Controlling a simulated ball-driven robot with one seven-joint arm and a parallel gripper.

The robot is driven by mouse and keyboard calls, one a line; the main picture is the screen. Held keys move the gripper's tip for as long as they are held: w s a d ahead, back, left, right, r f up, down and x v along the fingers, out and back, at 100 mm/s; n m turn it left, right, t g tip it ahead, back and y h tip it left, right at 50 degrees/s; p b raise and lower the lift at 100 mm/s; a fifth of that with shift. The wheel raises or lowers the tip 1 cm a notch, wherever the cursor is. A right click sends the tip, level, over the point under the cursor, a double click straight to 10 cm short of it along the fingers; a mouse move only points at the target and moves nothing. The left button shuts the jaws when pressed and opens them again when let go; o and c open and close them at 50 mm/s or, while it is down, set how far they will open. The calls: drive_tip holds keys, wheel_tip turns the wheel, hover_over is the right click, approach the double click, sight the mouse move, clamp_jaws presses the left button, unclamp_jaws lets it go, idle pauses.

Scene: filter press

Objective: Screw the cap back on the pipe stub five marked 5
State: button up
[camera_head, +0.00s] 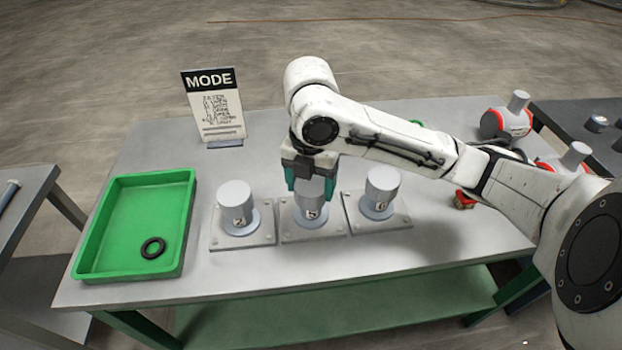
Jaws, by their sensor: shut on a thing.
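My gripper (309,184) points down at the middle of the table, its teal fingers shut on the grey cap (312,190) of the middle stub. The pipe stub marked 5 (311,214) stands upright on a square base plate below the cap. The cap sits on or right at the top of the stub; I cannot tell whether it is threaded on. My fingers and wrist hide the cap's upper part.
Capped stubs stand close on both sides, one at left (236,205) and one at right (381,188). A green tray (187,200) holding a black ring (153,248) is at left. A MODE sign (213,104) stands behind. Red-and-grey fittings (505,122) lie at right.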

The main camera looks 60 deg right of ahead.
drive_tip(key=m, duration=0.1)
drive_tip(key=m+p, duration=0.1)
drive_tip(key=m, duration=0.1)
drive_tip(key=shift+w+r, duration=0.15)
drive_tip(key=shift+r, duration=0.05)
drive_tip(key=shift+r, duration=0.1)
drive_tip(key=shift+r+m+p, duration=0.1)
drive_tip(key=shift+m+p, duration=0.5)
drive_tip(key=shift+m, duration=0.1)
drive_tip(key=shift+m+p, duration=0.6)
drive_tip(key=shift+m, duration=0.4)
drive_tip(key=shift+c, duration=0.3)
drive_tip(key=shift+m+p, duration=0.3)
drive_tip(key=shift+m, duration=0.4)
drive_tip(key=c, duration=0.3)
drive_tip(key=shift+f, duration=0.25)
drive_tip(key=shift+c, duration=1)
drive_tip(key=o, duration=1.7)
drive_tip(key=shift+f, duration=0.15)
drive_tip(key=shift+c, duration=0.2)
